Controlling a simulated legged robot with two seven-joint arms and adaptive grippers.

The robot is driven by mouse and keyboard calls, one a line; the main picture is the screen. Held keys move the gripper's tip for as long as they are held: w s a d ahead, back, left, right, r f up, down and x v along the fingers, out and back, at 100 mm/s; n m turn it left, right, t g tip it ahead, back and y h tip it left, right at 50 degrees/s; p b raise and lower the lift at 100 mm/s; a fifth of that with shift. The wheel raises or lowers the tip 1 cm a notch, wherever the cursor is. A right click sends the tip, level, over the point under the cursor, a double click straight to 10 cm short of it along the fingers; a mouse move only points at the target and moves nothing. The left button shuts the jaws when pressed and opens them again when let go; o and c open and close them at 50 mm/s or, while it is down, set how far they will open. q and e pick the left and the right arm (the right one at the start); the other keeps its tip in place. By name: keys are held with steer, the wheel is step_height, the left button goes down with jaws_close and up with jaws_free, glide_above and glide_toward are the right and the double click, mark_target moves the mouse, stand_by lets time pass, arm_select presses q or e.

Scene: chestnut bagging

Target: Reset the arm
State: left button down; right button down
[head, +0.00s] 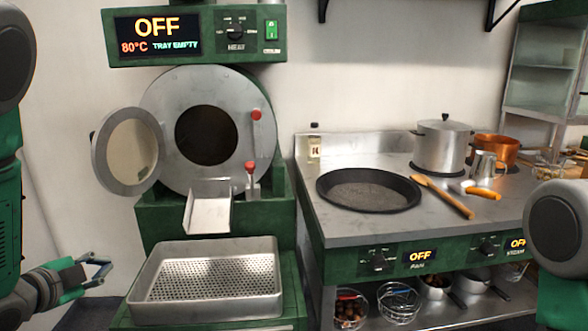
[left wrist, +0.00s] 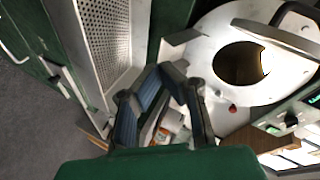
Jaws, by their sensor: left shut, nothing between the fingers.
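My left gripper (head: 108,268) is at the lower left of the head view, just left of the metal tray and apart from it. Its fingers are shut with nothing between them. In the left wrist view the left gripper (left wrist: 165,72) points toward the green machine, with its fingertips close together. A part of my right arm (head: 562,235) shows at the right edge of the head view. The right gripper is out of the picture.
The roaster drum (head: 230,110) has its round door (head: 127,151) swung open. Below are a chute (head: 209,212) and an empty perforated tray (head: 150,300). The stove holds a black pan (head: 368,190), wooden spoon (head: 447,198) and steel pot (head: 442,148). Baskets (head: 398,303) sit underneath.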

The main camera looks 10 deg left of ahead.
arm_select(q)
steer(key=s+d+f+n+g, duration=0.2)
steer(key=s+f, duration=0.1)
steer(key=f, duration=0.3)
steer(key=s+d+f+n+g, duration=0.2)
steer(key=s+f, duration=0.1)
steer(key=f, duration=0.4)
steer(key=s+d+f+n+g, duration=0.4)
steer(key=s+f, duration=0.3)
steer(key=s, duration=0.4)
steer(key=s+d+f+n+g, duration=0.4)
steer(key=s+d+f, duration=0.3)
steer(key=s, duration=0.4)
steer(key=shift+s+d+f+g, duration=0.2)
steer(key=shift+s+f+g, duration=0.15)
steer(key=shift+g, duration=0.15)
arm_select(e)
steer(key=shift+a+r, duration=0.15)
steer(key=shift+a, duration=0.2)
arm_select(q)
steer(key=shift+d, duration=0.1)
arm_select(e)
steer(key=shift+d, duration=0.15)
arm_select(q)
steer(key=shift+d+r, duration=0.15)
steer(key=shift+d, duration=0.15)
arm_select(e)
steer(key=shift+d, duration=0.25)
